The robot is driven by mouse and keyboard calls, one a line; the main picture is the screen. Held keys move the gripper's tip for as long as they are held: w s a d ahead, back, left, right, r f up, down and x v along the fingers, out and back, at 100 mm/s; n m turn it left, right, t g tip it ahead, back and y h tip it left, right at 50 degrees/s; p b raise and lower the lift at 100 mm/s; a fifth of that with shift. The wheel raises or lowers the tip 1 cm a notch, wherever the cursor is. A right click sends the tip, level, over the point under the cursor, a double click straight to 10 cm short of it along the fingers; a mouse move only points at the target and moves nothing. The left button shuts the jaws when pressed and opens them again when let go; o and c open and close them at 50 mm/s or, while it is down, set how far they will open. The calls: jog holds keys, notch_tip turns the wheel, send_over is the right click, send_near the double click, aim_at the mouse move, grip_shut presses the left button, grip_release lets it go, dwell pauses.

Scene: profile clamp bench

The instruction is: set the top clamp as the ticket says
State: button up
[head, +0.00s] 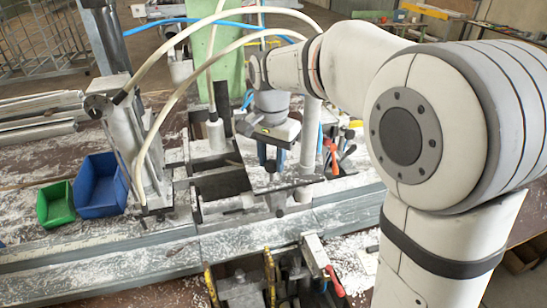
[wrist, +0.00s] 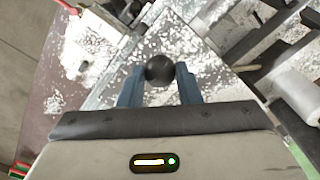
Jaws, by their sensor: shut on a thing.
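My gripper (head: 272,160) points down over the middle of the clamp bench in the head view. In the wrist view its two blue-grey fingers (wrist: 160,72) are shut on a round black knob (wrist: 159,67). The knob is hidden in the head view, and so is what it is fixed to. A clamp with a red handle (head: 332,156) stands just right of my gripper. Another red handle (head: 334,282) is low at the front of the bench. I cannot tell which part is the top clamp. No readable ticket shows.
A metal upright with hoses (head: 122,140) stands left of my gripper. A blue bin (head: 100,188) and a green bin (head: 55,204) sit at the left. White and blue hoses arch over the work area. Pale chips litter the bench (head: 60,158).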

grip_shut()
jog(key=shift+f+b, duration=0.9)
jog(key=shift+f, duration=0.45)
jog(key=shift+r, duration=0.1)
jog(key=o, duration=1)
grip_release()
jog(key=shift+c, duration=0.2)
jog(key=shift+r, duration=0.1)
notch_tip(320, 180, up, 8)
jog(key=shift+f, duration=0.15)
